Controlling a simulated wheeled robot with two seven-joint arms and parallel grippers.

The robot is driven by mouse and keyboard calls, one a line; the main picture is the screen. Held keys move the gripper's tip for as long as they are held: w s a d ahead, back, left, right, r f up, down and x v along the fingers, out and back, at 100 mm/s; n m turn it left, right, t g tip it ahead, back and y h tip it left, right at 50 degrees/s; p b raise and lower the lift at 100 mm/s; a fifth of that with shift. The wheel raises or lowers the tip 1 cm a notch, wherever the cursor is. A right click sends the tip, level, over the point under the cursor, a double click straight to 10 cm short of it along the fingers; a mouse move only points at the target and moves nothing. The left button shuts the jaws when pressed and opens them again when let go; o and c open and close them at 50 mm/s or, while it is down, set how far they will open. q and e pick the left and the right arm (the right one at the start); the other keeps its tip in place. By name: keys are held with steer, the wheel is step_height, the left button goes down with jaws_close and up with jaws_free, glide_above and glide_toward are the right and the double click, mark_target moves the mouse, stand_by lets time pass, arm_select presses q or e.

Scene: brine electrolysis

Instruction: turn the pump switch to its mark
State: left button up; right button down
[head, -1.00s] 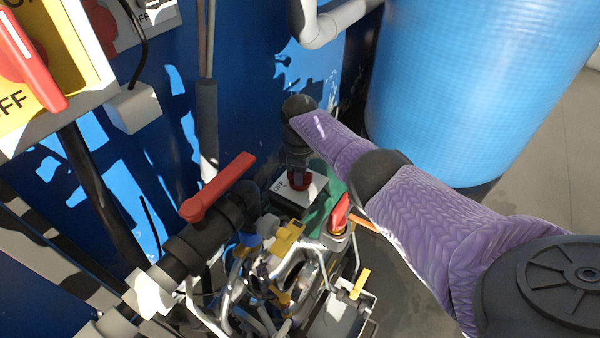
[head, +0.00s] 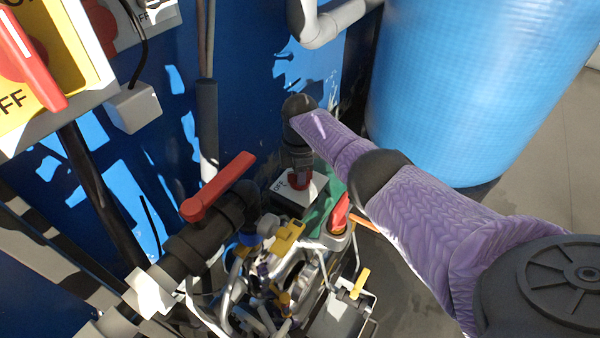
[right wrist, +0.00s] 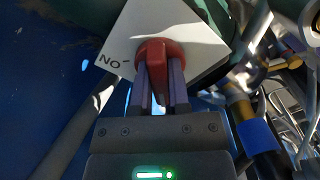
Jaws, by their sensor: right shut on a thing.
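The pump switch is a red knob (right wrist: 160,52) on a square white plate (right wrist: 185,24), seen close in the right wrist view. My right gripper (right wrist: 162,92) has its fingers on both sides of the knob's raised grip and is shut on it. The plate carries a tick and lettering that reads as an upside-down ON left of the knob. In the head view the white plate (head: 313,188) shows OFF at its left. My right gripper (head: 298,162) points down onto the red knob (head: 299,179). My left gripper is not in view.
Left of the switch is a dark pipe with a red lever handle (head: 218,187). Cluttered pump parts with yellow fittings (head: 288,238) and a red-tipped valve (head: 340,212) lie just in front. A large blue barrel (head: 470,90) stands behind my right forearm.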

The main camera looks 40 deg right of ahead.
steer(key=c, duration=0.6)
jaws_free()
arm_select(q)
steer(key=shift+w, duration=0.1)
arm_select(e)
steer(key=shift+r, duration=0.1)
step_height(320, 180, up, 10)
steer(key=p, duration=0.5)
steer(key=shift+p, duration=0.4)
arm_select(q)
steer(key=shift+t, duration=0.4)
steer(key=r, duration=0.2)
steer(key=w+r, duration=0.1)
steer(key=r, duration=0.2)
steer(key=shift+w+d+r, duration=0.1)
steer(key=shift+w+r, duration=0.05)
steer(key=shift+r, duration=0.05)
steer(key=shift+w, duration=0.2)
